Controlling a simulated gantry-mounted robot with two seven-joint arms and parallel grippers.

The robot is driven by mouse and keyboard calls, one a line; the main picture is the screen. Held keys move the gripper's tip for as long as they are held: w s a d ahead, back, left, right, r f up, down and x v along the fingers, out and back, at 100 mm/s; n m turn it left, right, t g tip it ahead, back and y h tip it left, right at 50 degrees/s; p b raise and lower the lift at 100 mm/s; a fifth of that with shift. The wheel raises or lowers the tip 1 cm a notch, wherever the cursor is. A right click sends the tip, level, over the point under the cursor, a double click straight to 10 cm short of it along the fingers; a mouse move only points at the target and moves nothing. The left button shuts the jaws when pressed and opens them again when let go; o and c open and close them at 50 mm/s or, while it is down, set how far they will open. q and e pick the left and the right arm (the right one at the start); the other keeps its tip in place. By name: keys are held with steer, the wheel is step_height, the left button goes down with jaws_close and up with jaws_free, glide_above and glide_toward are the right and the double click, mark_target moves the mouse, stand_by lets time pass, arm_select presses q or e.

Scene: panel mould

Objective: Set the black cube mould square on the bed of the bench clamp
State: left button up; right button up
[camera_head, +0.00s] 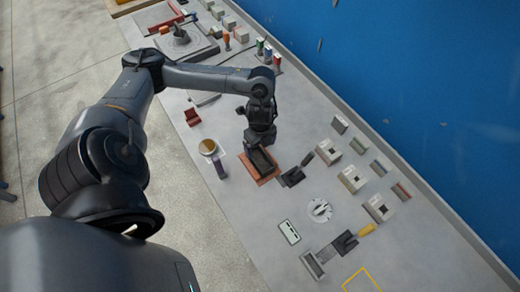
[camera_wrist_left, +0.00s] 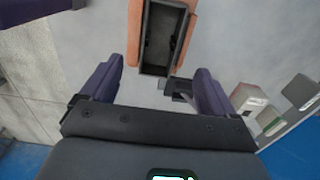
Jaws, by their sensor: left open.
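A dark, open-topped rectangular box, which looks like the black cube mould (camera_head: 263,162), sits within an orange-brown base (camera_head: 268,180). The wrist view shows the box (camera_wrist_left: 163,38) with orange sides (camera_wrist_left: 135,32) along it. I cannot tell for sure whether this base is the bed of the bench clamp. My left gripper (camera_head: 259,146) is just above the upper end of the box, pointing down. In the wrist view its purple fingers (camera_wrist_left: 155,88) are spread with nothing between them, and the box's near end is just beyond them. My right gripper is not in view.
A dark flat tool (camera_head: 293,177) lies right of the base. A tan-topped cup (camera_head: 208,147) and a purple object (camera_head: 220,169) stand left. Grey-white blocks (camera_head: 352,179), a white dial (camera_head: 320,210) and a yellow-handled trowel (camera_head: 346,242) lie further right. A blue wall (camera_head: 400,80) borders the bench.

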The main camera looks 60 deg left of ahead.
arm_select(q)
steer(key=w+d+r+n+t+h, duration=0.1)
steer(key=w+d+t, duration=0.1)
steer(key=d, duration=0.7)
steer(key=w+d+r+t+h, duration=0.1)
steer(key=d+t+h, duration=0.1)
steer(key=d, duration=0.6)
steer(key=w+d+r+n+t+h, duration=0.1)
steer(key=w+d+r+t, duration=0.15)
steer(key=d, duration=0.65)
steer(key=s+a+n+g+y, duration=0.3)
steer(key=s+a+n, duration=0.4)
steer(key=s+n, duration=0.5)
steer(key=shift+a+f+y+p, duration=0.3)
steer(key=shift+f+y+p, duration=0.05)
steer(key=shift+y+p, duration=0.1)
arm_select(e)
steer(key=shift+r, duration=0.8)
arm_select(q)
steer(key=shift+r, duration=0.1)
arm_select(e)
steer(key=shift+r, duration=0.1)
